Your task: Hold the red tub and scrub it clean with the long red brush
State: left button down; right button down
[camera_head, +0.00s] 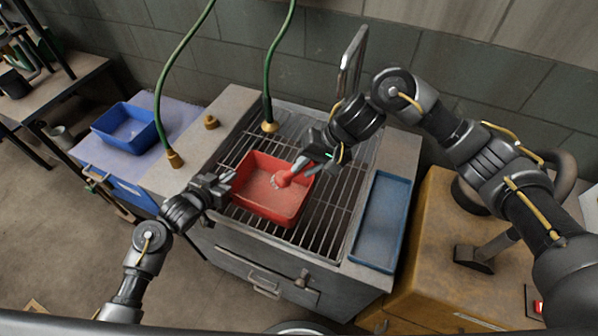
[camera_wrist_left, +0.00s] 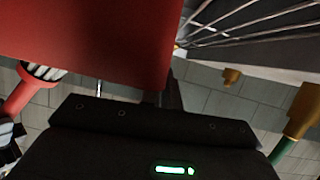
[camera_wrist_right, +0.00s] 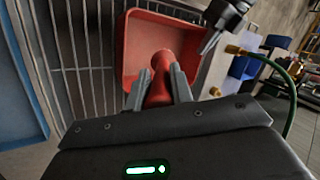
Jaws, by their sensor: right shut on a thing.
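The red tub (camera_head: 268,214) sits on the metal bar grate, open side up. My left gripper (camera_head: 230,182) is at the tub's left wall; the tub (camera_wrist_left: 90,40) fills much of the left wrist view and hides most of the fingers, so I cannot tell if they are closed on it. My right gripper (camera_head: 303,165) is shut on the red brush (camera_head: 285,178), above the tub. The brush's pale bristles (camera_wrist_left: 42,72) show in the left wrist view. In the right wrist view the brush (camera_wrist_right: 158,85) is between both fingers, pointing toward the tub.
A blue tray (camera_head: 383,222) lies right of the grate (camera_head: 325,215). A blue bin (camera_head: 128,125) stands on the left surface. Two green hoses (camera_head: 160,95) rise from brass fittings behind and left of the tub. An upright metal plate (camera_head: 352,62) stands behind the right gripper.

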pick_arm(q)
jog(key=c, duration=2.1)
grip_release()
jog(key=o, duration=0.5)
jog(key=shift+o, duration=0.2)
jog(key=v, duration=1.2)
jog(key=shift+r, duration=0.1)
